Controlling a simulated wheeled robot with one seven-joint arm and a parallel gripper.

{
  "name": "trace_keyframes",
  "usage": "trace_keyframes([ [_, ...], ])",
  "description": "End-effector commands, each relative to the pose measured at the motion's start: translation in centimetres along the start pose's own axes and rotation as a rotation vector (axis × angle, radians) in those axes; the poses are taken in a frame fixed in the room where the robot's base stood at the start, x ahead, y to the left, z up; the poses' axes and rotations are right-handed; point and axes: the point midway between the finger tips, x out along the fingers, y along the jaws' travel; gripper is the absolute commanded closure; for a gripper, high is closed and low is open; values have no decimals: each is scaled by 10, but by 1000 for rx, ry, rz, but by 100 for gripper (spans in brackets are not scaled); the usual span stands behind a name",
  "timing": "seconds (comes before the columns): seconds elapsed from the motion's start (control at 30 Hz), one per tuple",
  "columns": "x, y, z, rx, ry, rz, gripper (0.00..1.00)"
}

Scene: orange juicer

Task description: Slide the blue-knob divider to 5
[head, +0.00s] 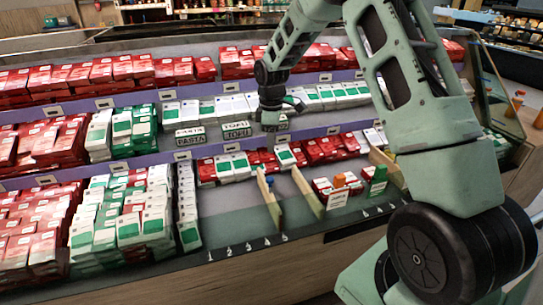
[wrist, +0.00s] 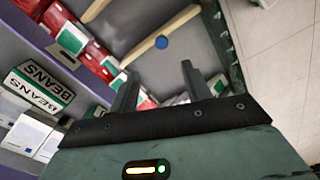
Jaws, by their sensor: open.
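The blue knob (wrist: 161,42) shows in the wrist view at the middle of a pale wooden divider (wrist: 182,24), beyond my fingertips. In the head view, one thin wooden divider (head: 270,205) runs to the front edge near the printed 5 (head: 284,237), with a small bluish spot near its back. A second wooden divider (head: 307,192) stands to its right. My gripper (wrist: 158,78) is open and empty, apart from the divider. In the head view my gripper (head: 273,112) hangs over the stepped shelves, behind the dividers.
Red boxes (head: 313,150) stand behind the dividers. Small boxes with orange and green tops (head: 345,187) stand right of the dividers. A Beans sign (wrist: 40,85) is left in the wrist view. The front strip beside the numbers is bare.

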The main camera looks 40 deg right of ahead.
Motion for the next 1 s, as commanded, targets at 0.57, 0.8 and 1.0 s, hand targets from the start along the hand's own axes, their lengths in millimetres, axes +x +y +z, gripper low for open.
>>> trace_keyframes([
  [0.57,-32,0,0,-1,0,1,52],
  [0.8,-32,0,0,-1,0,0,52],
  [1.0,-42,-20,-15,-1,9,-1,52],
])
